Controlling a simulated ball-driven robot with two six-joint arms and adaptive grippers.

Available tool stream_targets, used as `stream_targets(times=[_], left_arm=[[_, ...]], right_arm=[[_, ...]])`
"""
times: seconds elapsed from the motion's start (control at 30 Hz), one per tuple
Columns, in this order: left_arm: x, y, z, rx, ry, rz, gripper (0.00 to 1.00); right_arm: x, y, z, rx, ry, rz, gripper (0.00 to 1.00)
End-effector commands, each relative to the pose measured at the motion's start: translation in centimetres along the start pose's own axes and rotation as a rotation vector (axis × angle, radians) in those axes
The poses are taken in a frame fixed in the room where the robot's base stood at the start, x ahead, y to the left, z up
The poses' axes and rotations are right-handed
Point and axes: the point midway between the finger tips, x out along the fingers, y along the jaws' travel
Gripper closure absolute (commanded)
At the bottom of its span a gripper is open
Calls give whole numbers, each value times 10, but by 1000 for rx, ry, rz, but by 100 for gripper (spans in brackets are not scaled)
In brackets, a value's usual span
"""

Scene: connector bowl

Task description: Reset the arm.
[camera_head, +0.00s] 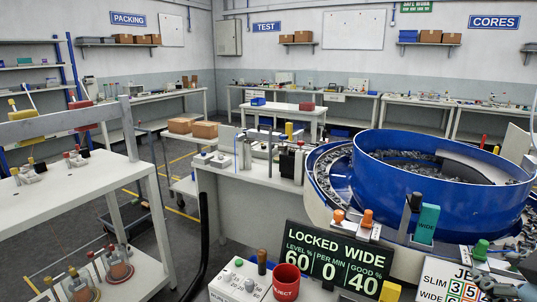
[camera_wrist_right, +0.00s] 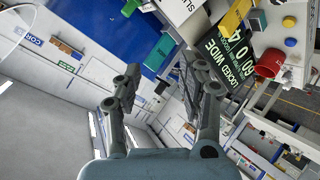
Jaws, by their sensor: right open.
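My right gripper (camera_wrist_right: 157,82) is open, with its two grey fingers apart and nothing held between them in the wrist view. Part of it (camera_head: 500,284) shows at the bottom right corner of the head view, in front of a white sign with letters and numbers. The wrist view is tilted, with the ceiling and far wall filling its lower left. My left gripper is not in view.
A large blue bowl (camera_head: 405,197) stands at the right. Near it are a black display (camera_head: 331,262) reading LOCKED WIDE, a red cup (camera_head: 286,282) and a teal block (camera_head: 427,223). A white bench (camera_head: 75,190) stands at the left.

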Motion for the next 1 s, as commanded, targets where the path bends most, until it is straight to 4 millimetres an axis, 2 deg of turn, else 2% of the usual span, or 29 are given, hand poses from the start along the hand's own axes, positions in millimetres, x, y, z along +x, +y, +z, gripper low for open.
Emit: stream_targets(times=[0.03, 0.1, 0.2, 0.37, 0.4, 0.5, 0.67, 0.77, 0.87, 0.97, 1.0], left_arm=[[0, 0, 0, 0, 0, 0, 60], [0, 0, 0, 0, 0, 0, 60], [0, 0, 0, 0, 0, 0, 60], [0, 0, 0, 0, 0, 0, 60], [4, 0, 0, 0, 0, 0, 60], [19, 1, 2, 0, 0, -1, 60], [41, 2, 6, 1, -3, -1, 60], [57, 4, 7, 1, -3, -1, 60], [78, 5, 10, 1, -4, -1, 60], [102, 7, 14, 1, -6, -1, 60], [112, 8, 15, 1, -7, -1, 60]], right_arm=[[-9, -20, 19, 72, -88, -68, 59], [-23, -45, 41, 153, -201, -153, 59], [-46, -77, 66, 242, -341, -262, 59], [-89, -122, 92, 348, -539, -423, 59], [-87, -132, 101, 358, -568, -442, 59], [-51, -156, 128, 352, -576, -436, 59], [-4, -198, 174, 350, -599, -438, 59], [28, -231, 214, 349, -619, -441, 59], [61, -271, 266, 349, -641, -444, 59], [91, -318, 330, 349, -669, -449, 59], [100, -337, 358, 349, -681, -451, 59]])
